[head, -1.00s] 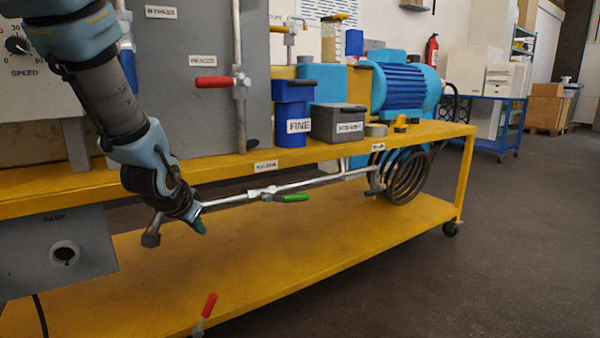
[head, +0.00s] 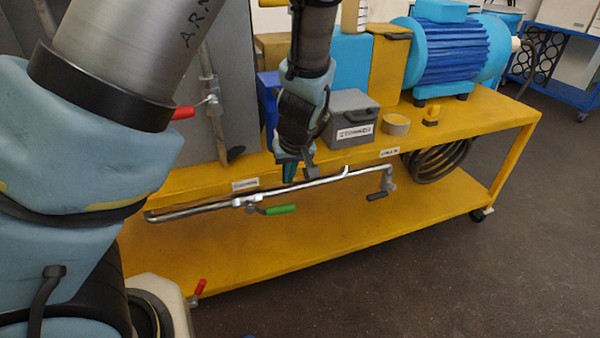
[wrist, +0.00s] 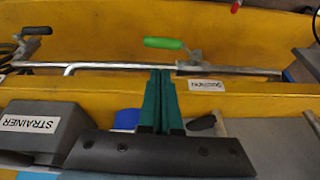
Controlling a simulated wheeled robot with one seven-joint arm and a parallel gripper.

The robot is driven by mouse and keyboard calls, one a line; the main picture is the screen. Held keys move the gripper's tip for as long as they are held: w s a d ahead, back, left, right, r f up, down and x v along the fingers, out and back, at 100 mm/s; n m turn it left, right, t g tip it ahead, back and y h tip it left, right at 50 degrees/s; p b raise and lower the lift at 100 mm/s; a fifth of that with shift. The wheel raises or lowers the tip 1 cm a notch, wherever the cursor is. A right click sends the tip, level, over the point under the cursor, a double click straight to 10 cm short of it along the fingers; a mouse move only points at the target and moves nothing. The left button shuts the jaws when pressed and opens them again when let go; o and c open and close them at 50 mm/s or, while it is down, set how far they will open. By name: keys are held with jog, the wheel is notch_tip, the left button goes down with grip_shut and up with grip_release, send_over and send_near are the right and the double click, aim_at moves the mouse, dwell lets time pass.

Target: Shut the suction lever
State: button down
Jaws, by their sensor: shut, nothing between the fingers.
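The suction lever is a green handle (head: 279,209) on a valve in the silver pipe (head: 320,181) below the bench's front edge. It points right, roughly along the pipe. In the wrist view the green handle (wrist: 165,43) lies beyond my fingertips, near a label reading SUCTION (wrist: 205,86). My gripper (head: 289,172) is shut and empty, pointing down in front of the bench edge, above and slightly right of the handle. In the wrist view its green fingers (wrist: 160,75) lie together, their tips near the pipe and apart from the handle.
A dark-handled lever (head: 377,196) hangs at the pipe's right end. A red lever (head: 200,287) rises at the lower shelf's front. The grey strainer box (head: 350,118) stands on the bench close to my gripper. The yellow lower shelf (head: 350,235) is mostly clear.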

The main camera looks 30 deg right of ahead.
send_near(284, 206)
jog(key=b+x, duration=0.1)
jog(key=x, duration=0.4)
jog(key=shift+w+a+f, duration=0.1)
jog(key=shift+w+f, duration=0.1)
jog(key=shift+f, duration=0.15)
jog(key=shift+w+f, duration=0.1)
jog(key=shift+f, duration=0.35)
